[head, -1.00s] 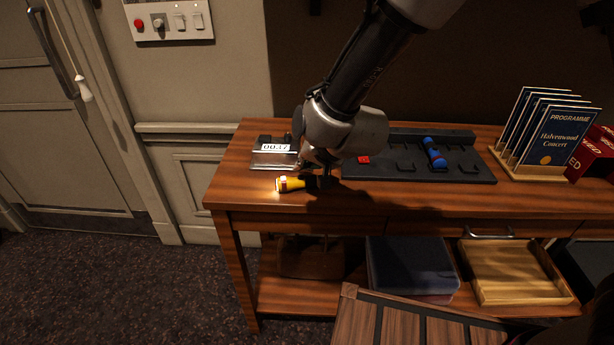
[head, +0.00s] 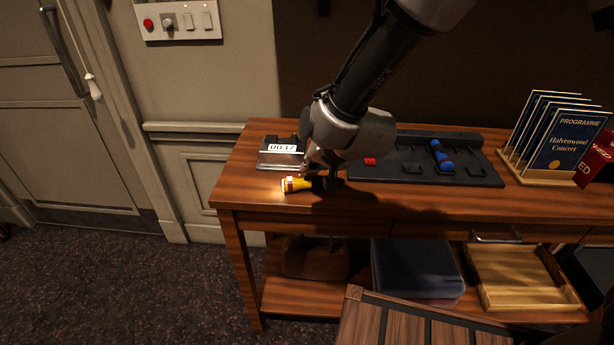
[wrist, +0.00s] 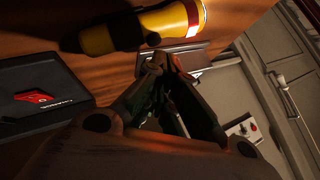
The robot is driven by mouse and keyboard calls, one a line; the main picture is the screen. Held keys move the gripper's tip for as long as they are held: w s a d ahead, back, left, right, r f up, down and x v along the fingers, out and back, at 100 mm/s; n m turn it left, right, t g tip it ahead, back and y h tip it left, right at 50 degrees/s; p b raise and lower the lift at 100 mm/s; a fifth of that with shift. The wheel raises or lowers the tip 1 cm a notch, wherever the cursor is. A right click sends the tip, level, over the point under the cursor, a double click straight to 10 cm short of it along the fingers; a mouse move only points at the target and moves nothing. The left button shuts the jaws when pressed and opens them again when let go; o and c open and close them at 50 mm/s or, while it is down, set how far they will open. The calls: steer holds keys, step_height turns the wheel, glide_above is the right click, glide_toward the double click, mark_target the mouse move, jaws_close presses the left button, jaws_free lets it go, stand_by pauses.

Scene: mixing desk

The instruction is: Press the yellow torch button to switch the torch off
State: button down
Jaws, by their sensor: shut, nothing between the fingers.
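The yellow torch (head: 299,184) lies on its side on the wooden desk, near its left front edge. Its left end glows and lights the desk, so it is on. In the head view my arm and shadow partly hide the torch's dark end.
A counter (head: 283,149) reading 0037 stands just behind the torch. A black panel (head: 400,172) with a red piece and a blue handle lies to the right. A programme rack (head: 540,178) stands farther right. The desk's front strip right of the torch is clear.

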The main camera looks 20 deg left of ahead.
steer(key=shift+f, duration=0.1)
stand_by(0.3)
steer(key=shift+f, duration=0.35)
stand_by(0.3)
steer(key=shift+r, duration=0.5)
